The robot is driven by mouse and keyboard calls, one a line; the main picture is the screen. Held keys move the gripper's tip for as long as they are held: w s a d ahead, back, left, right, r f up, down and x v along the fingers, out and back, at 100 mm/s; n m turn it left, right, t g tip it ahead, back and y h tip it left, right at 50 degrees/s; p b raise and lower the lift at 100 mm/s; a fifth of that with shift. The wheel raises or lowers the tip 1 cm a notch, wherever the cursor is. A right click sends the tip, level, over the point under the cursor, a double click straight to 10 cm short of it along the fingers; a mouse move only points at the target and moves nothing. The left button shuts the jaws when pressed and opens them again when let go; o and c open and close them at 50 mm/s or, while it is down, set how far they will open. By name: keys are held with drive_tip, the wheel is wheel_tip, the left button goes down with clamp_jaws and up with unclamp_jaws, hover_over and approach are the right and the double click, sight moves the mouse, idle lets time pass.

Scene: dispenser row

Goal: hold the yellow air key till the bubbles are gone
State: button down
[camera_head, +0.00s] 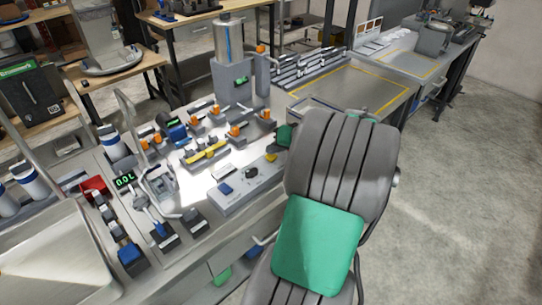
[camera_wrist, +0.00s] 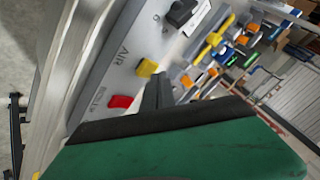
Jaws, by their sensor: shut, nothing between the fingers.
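The yellow air key (camera_wrist: 147,68) sits on a light grey panel beside the printed word AIR in the wrist view. It also shows in the head view (camera_head: 271,157), at the right end of the panel's visible part. My gripper (camera_wrist: 158,80) is shut and empty, its dark fingertips close beside the yellow key. I cannot tell whether they touch it. In the head view my arm hides the fingers. A tall grey cylinder with a blue sight strip (camera_head: 229,42) stands behind the panel. I cannot make out any bubbles in it.
A red key (camera_wrist: 121,101) lies close to the yellow one. A black knob (camera_head: 251,172) and a blue key (camera_head: 225,188) share the panel (camera_head: 238,189). Yellow and orange-handled valves (camera_head: 206,153) crowd the bench behind it. The floor at right is clear.

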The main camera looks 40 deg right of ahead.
sight(274, 157)
drive_tip(key=shift+f+b, duration=0.35)
drive_tip(key=shift+f, duration=0.25)
idle(1.3)
drive_tip(key=shift+r, duration=0.1)
drive_tip(key=shift+r+p, duration=0.75)
drive_tip(key=shift+r, duration=0.15)
drive_tip(key=shift+r, duration=0.1)
wheel_tip(274, 157, up, 5)
drive_tip(key=p, duration=0.4)
idle(0.7)
